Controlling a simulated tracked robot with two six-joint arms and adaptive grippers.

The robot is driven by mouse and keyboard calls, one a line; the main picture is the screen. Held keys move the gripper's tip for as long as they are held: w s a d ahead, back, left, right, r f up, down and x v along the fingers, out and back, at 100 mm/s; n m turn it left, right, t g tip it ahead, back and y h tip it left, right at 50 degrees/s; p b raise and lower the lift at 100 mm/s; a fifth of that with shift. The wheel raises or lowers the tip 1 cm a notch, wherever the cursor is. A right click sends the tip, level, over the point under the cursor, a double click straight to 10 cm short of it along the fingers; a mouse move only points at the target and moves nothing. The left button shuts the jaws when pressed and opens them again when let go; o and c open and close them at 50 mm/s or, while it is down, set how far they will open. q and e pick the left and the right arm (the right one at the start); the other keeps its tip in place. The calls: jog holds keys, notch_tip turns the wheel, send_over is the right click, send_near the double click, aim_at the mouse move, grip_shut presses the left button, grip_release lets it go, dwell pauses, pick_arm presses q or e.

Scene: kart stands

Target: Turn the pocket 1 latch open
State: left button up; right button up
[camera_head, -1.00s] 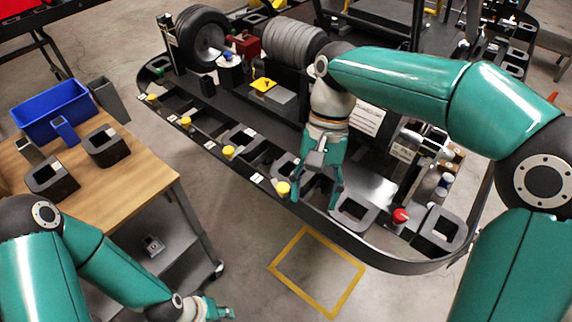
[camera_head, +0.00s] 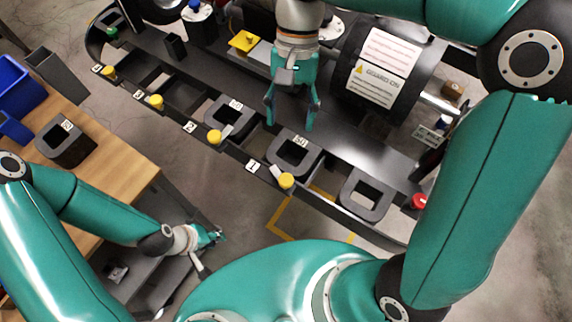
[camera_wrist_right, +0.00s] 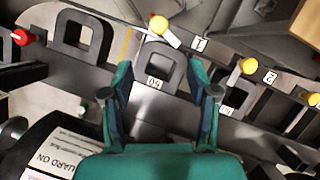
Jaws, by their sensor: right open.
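The pocket 1 latch has a yellow round knob (camera_head: 286,181) on the front rail, right of the label 1 (camera_head: 252,166). A short pale bar lies at the knob, angled toward the pocket; the knob also shows in the right wrist view (camera_wrist_right: 159,24). Behind it, a dark block with a square hole (camera_head: 295,154) sits in the pocket. My right gripper (camera_head: 289,118) is open and empty, pointing down, behind the block and apart from the latch. In the right wrist view its fingers (camera_wrist_right: 160,85) frame the block. My left gripper (camera_head: 212,238) is low beside the wooden table; its fingers are too small to read.
More yellow knobs (camera_head: 214,137) line the rail to the left. A red knob (camera_head: 418,202) stands right, beside another holed block (camera_head: 367,196). A dark cylinder with a warning sign (camera_head: 385,66) stands right of my right gripper. The wooden table (camera_head: 104,171) is at left.

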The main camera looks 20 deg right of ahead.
aim_at(286, 177)
jog(key=x, duration=1.4)
jog(key=shift+s+f, duration=0.2)
jog(key=shift+f, duration=0.1)
grip_shut()
jog(key=n+h, duration=0.1)
jog(key=n, duration=0.3)
jog(key=shift+w+a+h+p, duration=0.1)
jog(key=shift+a+h+p, duration=0.05)
jog(key=shift+h+p, duration=0.25)
grip_release()
jog(key=v, duration=1.2)
jog(key=shift+w, duration=0.25)
